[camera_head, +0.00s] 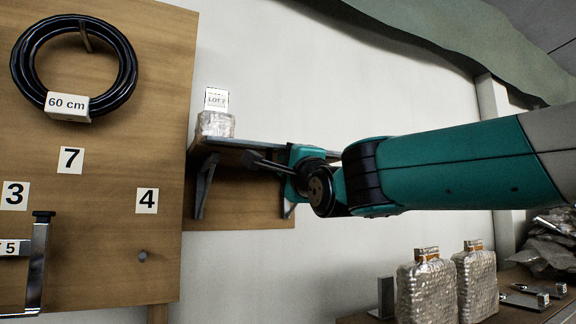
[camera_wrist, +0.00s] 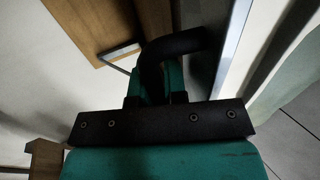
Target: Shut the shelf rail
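The wall shelf (camera_head: 230,143) is a dark board on metal brackets against a wooden panel. No separate rail can be made out clearly; a thin edge shows along the shelf's front, partly behind my arm. My gripper (camera_head: 250,159) is at the front of the shelf, with a thin dark finger pointing left along its edge. I cannot tell whether it touches the shelf or whether the fingers are apart. In the wrist view, a wooden board with a pale metal strip (camera_wrist: 120,53) shows beyond my dark wrist parts. The fingertips are hidden there.
A wrapped block (camera_head: 215,124) with a "LOT 2" card (camera_head: 216,98) stands on the shelf's left end. A wooden board (camera_head: 110,230) with a black hose coil (camera_head: 128,62) and number cards is at left. Wrapped packages (camera_head: 426,292) stand on a lower bench at right.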

